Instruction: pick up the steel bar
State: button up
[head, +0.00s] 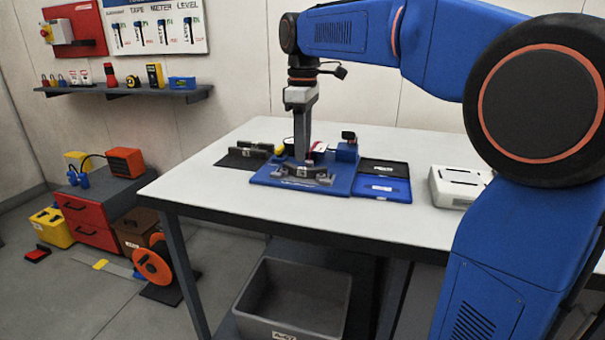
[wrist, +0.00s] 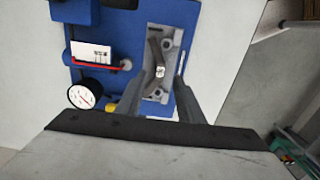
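My gripper (wrist: 157,85) points down over the blue fixture plate on the table; in the head view my gripper (head: 302,150) stands above that plate. In the wrist view its two fingers are apart, with a gap between them. A dark, slightly bent bar with a small pale label (wrist: 159,72), which looks like the steel bar, lies in a grey holder (wrist: 176,42) between and beyond the fingertips. In the head view the bar (head: 302,170) shows at the front of the plate. I see no finger contact with it.
The blue plate (head: 262,177) carries a dial gauge (wrist: 86,94) and a blue block (head: 346,152). A dark mat (head: 235,161) with grey blocks lies left; a black-and-blue case (head: 384,188) and a white box (head: 458,186) stand right. The table's front is clear. A grey bin (head: 292,300) sits below.

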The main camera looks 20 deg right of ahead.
aim_at(303, 168)
jog(key=shift+f, duration=2.65)
grip_shut()
